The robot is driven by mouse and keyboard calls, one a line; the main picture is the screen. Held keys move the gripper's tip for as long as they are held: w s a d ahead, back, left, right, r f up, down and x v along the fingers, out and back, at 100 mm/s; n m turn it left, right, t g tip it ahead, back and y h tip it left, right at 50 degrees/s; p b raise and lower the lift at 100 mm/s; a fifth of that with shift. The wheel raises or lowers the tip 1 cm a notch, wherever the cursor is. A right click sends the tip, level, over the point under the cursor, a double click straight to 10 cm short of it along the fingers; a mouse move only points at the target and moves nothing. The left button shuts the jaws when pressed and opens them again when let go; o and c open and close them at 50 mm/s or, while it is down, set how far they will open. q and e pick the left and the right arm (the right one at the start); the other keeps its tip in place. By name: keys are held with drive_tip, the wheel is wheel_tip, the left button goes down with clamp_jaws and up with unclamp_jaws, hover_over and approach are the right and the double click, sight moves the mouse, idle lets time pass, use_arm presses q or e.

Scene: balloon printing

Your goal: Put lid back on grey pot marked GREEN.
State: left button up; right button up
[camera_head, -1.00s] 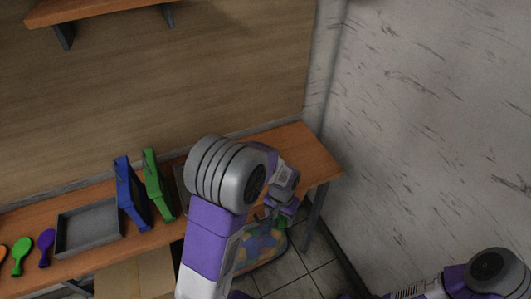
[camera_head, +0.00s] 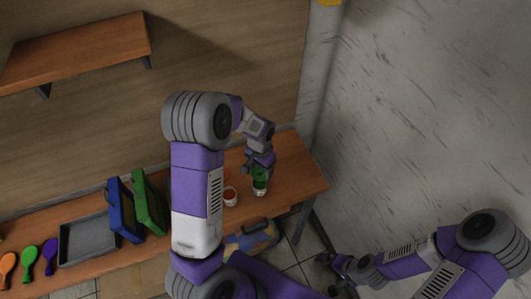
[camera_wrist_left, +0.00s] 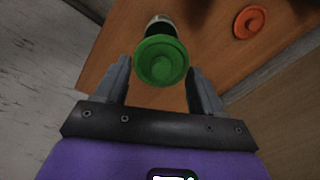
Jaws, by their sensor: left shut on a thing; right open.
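My left gripper (camera_head: 258,168) is shut on the green lid (camera_head: 260,176) over the table's right part. In the left wrist view, the green lid (camera_wrist_left: 160,62) sits between the two fingers (camera_wrist_left: 160,84). The grey pot (camera_head: 260,190) stands below the lid in the head view. Its side (camera_wrist_left: 161,24) shows partly behind the lid in the wrist view. The lid hides the pot's mouth, and I cannot tell whether the two touch. The GREEN marking is not readable. My right gripper (camera_head: 328,260) is open and empty, low and away from the table.
A pot with red contents (camera_head: 230,196) stands left of the grey pot. An orange lid (camera_wrist_left: 249,22) lies on the table (camera_head: 298,178). Blue (camera_head: 125,210) and green (camera_head: 150,203) frames, a grey tray (camera_head: 88,240) and several balloon-shaped items (camera_head: 29,262) are further left.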

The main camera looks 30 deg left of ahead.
use_arm(q)
drive_tip(key=shift+f, duration=0.1)
drive_tip(key=shift+s+f+b, duration=0.2)
drive_tip(key=shift+f+b, duration=0.45)
drive_tip(key=shift+w+f+b, duration=0.1)
drive_tip(key=shift+f+b, duration=1.65)
drive_tip(key=shift+f, duration=0.7)
drive_tip(key=shift+f+b, duration=0.15)
drive_tip(key=shift+b, duration=0.3)
drive_tip(key=o, duration=1.1)
